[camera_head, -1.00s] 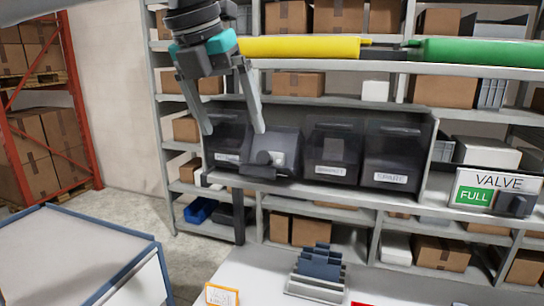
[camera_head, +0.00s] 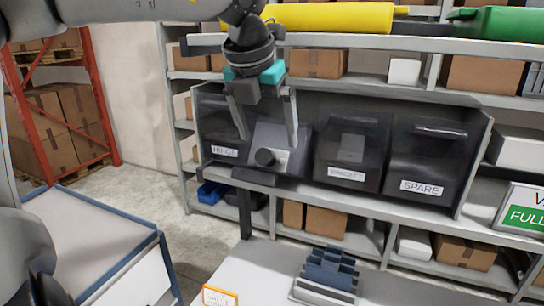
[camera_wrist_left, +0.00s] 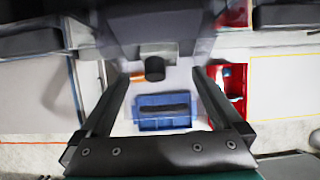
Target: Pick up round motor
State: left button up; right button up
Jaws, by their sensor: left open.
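A dark round part (camera_head: 265,157), apparently the round motor, sits on a light grey face at the front of the second dispenser from the left. It also shows as a dark cylinder in the left wrist view (camera_wrist_left: 154,69). My left gripper (camera_head: 268,141) is open and empty, its fingers pointing down above and around the part in the head view. In the left wrist view its fingers (camera_wrist_left: 161,72) appear on either side of the cylinder, with no visible contact. I cannot tell the exact depth gap. My right gripper is not in view.
Dark dispensers stand beside it, one labelled SPARE (camera_head: 428,160). A shelf board (camera_head: 350,43) with a yellow tube (camera_head: 335,17) runs above. Below is a pale table with a blue slotted holder (camera_head: 330,269). A red bin (camera_wrist_left: 237,88) shows in the left wrist view.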

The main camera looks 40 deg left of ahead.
aim_at(272, 151)
pick_arm(q)
jog(key=p+x, duration=0.1)
jog(key=x, duration=0.5)
jog(key=shift+w+f, duration=0.15)
jog(key=shift+w, duration=0.05)
jog(key=shift+s, duration=0.15)
jog(key=shift+c, duration=0.4)
jog(key=c, duration=1.5)
jog(key=shift+o, duration=0.2)
